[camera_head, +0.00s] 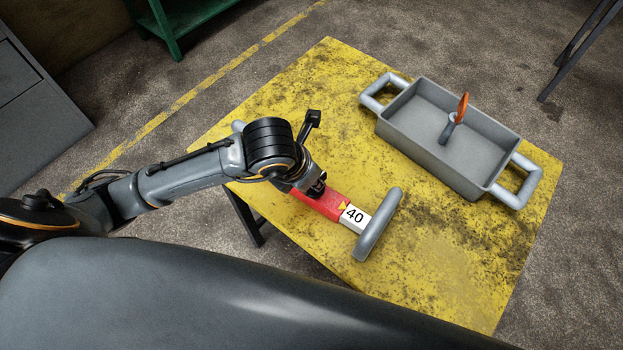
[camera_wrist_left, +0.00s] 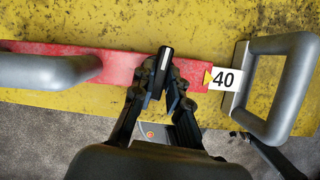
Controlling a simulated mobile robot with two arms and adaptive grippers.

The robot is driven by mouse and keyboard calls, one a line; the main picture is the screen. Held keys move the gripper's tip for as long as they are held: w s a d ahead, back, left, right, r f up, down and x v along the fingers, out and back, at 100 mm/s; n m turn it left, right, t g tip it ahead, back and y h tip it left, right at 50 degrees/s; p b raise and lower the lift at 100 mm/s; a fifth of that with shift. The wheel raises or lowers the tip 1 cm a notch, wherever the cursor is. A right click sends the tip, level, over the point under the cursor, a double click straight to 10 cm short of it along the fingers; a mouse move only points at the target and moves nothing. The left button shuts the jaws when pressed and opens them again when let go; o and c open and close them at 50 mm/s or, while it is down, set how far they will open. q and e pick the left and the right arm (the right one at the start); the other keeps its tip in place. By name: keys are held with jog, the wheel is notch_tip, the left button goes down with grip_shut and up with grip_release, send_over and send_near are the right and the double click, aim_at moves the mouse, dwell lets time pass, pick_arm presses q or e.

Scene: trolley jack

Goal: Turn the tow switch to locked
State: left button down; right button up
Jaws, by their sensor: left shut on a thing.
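A red bar (camera_head: 318,204) lies on the yellow table, with a white "40" label and a yellow arrow near its right end; it also crosses the wrist view (camera_wrist_left: 110,68). A small black lever with a white mark, apparently the tow switch (camera_wrist_left: 165,58), sits on the bar. It points nearly straight up in the wrist view, leaning slightly right. My left gripper (camera_head: 316,187) is over the bar, and its fingertips (camera_wrist_left: 163,88) are shut on the lever from both sides. The lever's base is hidden by the fingers. My right gripper is not in view.
A grey handle (camera_head: 377,225) ends the bar at the right; another grey handle (camera_wrist_left: 45,72) shows left in the wrist view. A grey two-handled tray (camera_head: 418,130) holding an orange-tipped tool (camera_head: 460,108) stands at the back right. The table's (camera_head: 450,285) front right is clear.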

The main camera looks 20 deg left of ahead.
pick_arm(q)
jog(key=shift+d+n+y, duration=0.1)
jog(key=shift+n+y, duration=0.2)
jog(key=shift+n, duration=0.5)
jog(key=shift+b, duration=0.3)
jog(key=c, duration=1.4)
grip_release()
jog(key=shift+o, duration=0.4)
jog(key=d+v, duration=0.1)
jog(key=v, duration=0.6)
jog(key=shift+a+r, duration=0.25)
jog(key=shift+a, duration=0.25)
jog(key=shift+s, duration=0.15)
jog(key=shift+f, duration=0.1)
